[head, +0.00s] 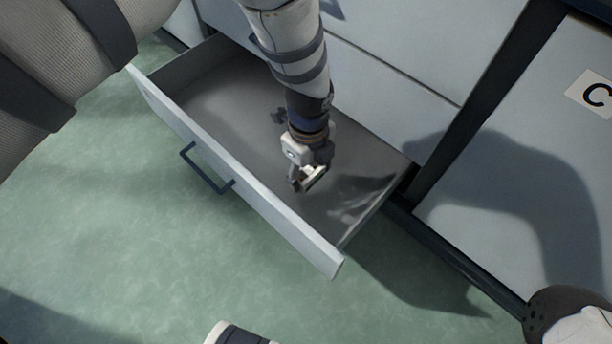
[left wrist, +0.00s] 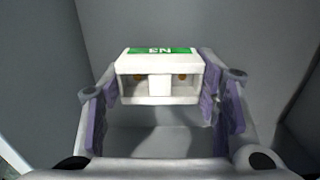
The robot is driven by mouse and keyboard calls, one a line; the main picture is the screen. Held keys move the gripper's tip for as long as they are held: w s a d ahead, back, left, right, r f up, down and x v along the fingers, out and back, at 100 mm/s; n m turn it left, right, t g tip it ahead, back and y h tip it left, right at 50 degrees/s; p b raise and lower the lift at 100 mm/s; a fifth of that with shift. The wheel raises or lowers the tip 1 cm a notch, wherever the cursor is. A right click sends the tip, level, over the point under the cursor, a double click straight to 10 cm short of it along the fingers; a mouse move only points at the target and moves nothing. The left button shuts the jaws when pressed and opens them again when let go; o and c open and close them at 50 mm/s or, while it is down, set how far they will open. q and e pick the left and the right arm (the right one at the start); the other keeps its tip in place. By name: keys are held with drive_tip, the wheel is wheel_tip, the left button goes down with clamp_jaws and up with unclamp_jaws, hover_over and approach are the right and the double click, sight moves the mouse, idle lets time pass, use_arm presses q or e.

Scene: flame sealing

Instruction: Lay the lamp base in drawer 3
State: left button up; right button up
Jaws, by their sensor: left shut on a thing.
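The lamp base (left wrist: 158,80) is a small white block with a green label marked "EN" and two square openings facing the left wrist camera. My left gripper (left wrist: 160,105) is shut on it, a purple-padded finger on each side. In the head view my left gripper (head: 309,180) points down inside an open drawer (head: 235,187), over its grey floor and nearer the right end. The lamp base shows there as a small pale piece (head: 314,177) at the fingertips. I cannot tell whether it touches the floor. No number shows on the drawer. My right gripper is out of view.
The drawer's front panel has a dark bar handle (head: 207,168). The rest of the drawer looks empty, with free floor on both sides of the gripper. Pale cabinet fronts (head: 395,60) stand behind it. A panel marked "C" (head: 597,94) is at the right. The green floor (head: 120,240) is clear.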

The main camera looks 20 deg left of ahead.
sight(305, 179)
use_arm(q)
drive_tip(key=f, duration=0.1)
drive_tip(key=f+b, duration=0.1)
drive_tip(key=f, duration=0.1)
drive_tip(key=a+f, duration=0.1)
drive_tip(key=shift+w+f+b, duration=0.25)
drive_tip(key=shift+f+b, duration=0.05)
drive_tip(key=shift+b, duration=0.05)
drive_tip(key=shift+r, duration=0.2)
drive_tip(key=shift+f, duration=0.15)
drive_tip(key=o, duration=1.1)
drive_tip(key=shift+o, duration=0.2)
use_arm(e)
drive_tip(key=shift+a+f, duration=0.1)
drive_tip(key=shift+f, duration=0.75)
use_arm(q)
wheel_tip(305, 179, up, 12)
drive_tip(key=p, duration=0.5)
drive_tip(key=shift+s, duration=0.1)
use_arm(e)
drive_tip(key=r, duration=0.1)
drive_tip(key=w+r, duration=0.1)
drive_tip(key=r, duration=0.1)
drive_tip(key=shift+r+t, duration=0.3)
